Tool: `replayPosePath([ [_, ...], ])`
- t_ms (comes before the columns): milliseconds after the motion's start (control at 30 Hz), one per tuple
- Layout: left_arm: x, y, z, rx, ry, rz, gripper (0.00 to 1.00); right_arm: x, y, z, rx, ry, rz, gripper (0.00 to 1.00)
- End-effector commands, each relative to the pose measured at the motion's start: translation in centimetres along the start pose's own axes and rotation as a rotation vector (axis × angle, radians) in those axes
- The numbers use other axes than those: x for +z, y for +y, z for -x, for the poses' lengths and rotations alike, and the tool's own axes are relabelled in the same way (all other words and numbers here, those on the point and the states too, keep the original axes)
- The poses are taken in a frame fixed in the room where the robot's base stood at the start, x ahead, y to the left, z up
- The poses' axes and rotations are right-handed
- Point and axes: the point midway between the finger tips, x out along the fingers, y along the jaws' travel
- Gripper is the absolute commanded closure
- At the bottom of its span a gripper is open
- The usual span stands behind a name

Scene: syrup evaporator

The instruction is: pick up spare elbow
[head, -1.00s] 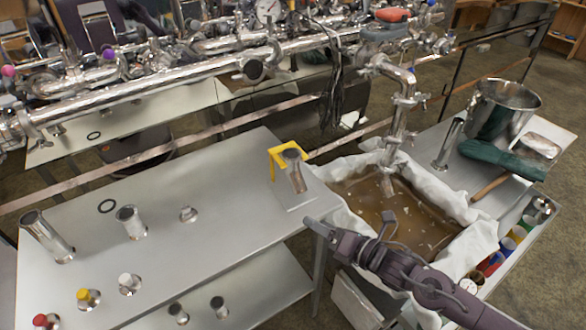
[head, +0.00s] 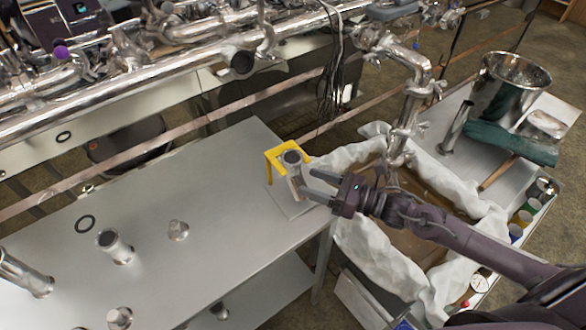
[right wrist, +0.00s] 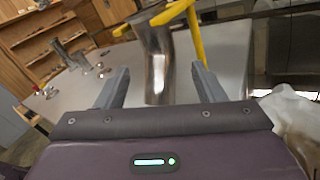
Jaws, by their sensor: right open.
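The spare elbow, a shiny metal pipe piece (head: 294,172), stands in a yellow bracket (head: 270,163) at the right end of the steel table. My right gripper (head: 310,187) is open beside it, with its fingers reaching left towards it. In the right wrist view the elbow (right wrist: 157,65) shows between the two open fingers (right wrist: 158,88), a little beyond or near their tips; I cannot tell whether they touch it. The yellow bracket (right wrist: 197,35) rises behind it. My left gripper is not in view.
A cloth-lined basin (head: 375,258) of brown liquid lies under my right arm. Metal pipes (head: 180,70) run above the table's back. Metal fittings (head: 115,246) stand on the table's left part. A steel pot (head: 507,88) stands at the right.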

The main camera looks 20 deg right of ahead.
Motion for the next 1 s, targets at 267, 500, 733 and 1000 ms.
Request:
replayPosePath([
  [267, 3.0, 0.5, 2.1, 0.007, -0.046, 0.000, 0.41, 0.7, 0.1, -3.7, 0.000, -0.005, -0.001, 0.37],
  [500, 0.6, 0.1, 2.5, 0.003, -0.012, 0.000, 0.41, 0.2, 0.0, -5.9, 0.000, 0.001, -0.001, 0.37],
  [733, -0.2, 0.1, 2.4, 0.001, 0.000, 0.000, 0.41, 0.1, 0.0, -5.9, 0.000, 0.001, 0.000, 0.40],
  [1000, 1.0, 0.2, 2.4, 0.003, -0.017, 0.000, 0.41, 0.1, 0.0, -5.8, 0.000, 0.001, 0.000, 0.75],
])
